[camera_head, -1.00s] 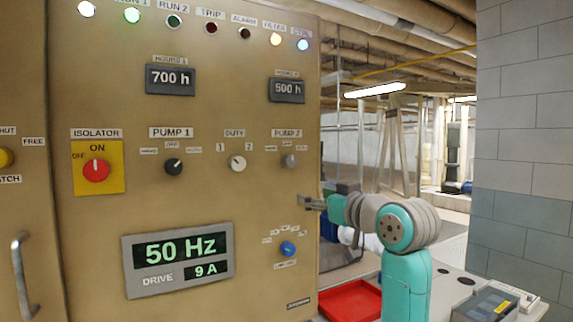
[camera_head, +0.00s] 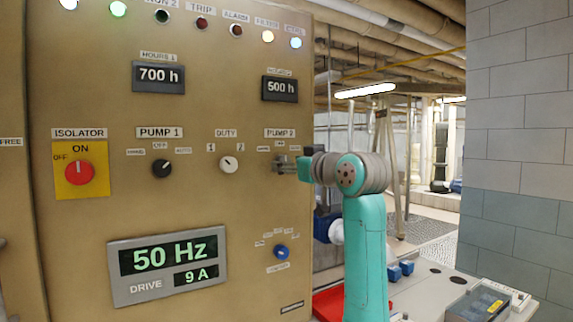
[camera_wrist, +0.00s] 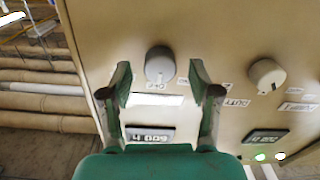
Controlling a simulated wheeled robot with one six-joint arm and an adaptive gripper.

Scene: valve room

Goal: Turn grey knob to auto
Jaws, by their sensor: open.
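The grey knob (camera_wrist: 160,65) sits on the beige panel under the PUMP 2 label (camera_head: 280,133). The wrist view shows it upside down as a round grey cap, with a small label beside it. My gripper (camera_wrist: 160,78) is open, with one green finger on each side of the knob, and a gap shows between knob and fingers.
The cream DUTY knob (camera_head: 229,165) is to the left; it also shows in the wrist view (camera_wrist: 266,75). The blue knob (camera_head: 281,252) is below. A black PUMP 1 knob (camera_head: 162,169) and red isolator (camera_head: 79,172) are further left. A red tray (camera_head: 330,303) lies below my arm.

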